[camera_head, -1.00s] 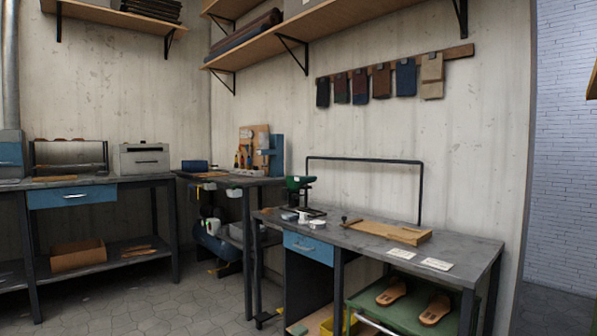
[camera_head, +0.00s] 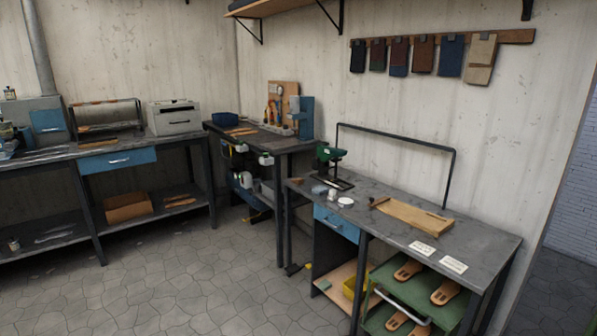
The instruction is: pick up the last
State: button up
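I cannot single out a shoe last with certainty. Tan foot-shaped pieces with dark marks lie on a green tray (camera_head: 420,301) under the right workbench; one is at the left (camera_head: 408,270) and one at the right (camera_head: 445,291). Another foot-shaped piece (camera_head: 396,320) shows lower down, partly cut off by the tray above. On the right workbench (camera_head: 480,245) lies a flat wooden board (camera_head: 412,217) with a small dark knob at its left end. My gripper is not in view.
A green-topped device (camera_head: 327,153), small white containers (camera_head: 346,201) and two cards (camera_head: 453,263) are on the right workbench. Another bench (camera_head: 120,152) with a white machine (camera_head: 173,117) stands at the left. The tiled floor (camera_head: 190,270) in front is clear.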

aim_at(326, 153)
jog(key=i+j+u, duration=0.4)
jog(key=i, duration=0.35)
jog(key=i+u, duration=0.35)
jog(key=i, duration=2.3)
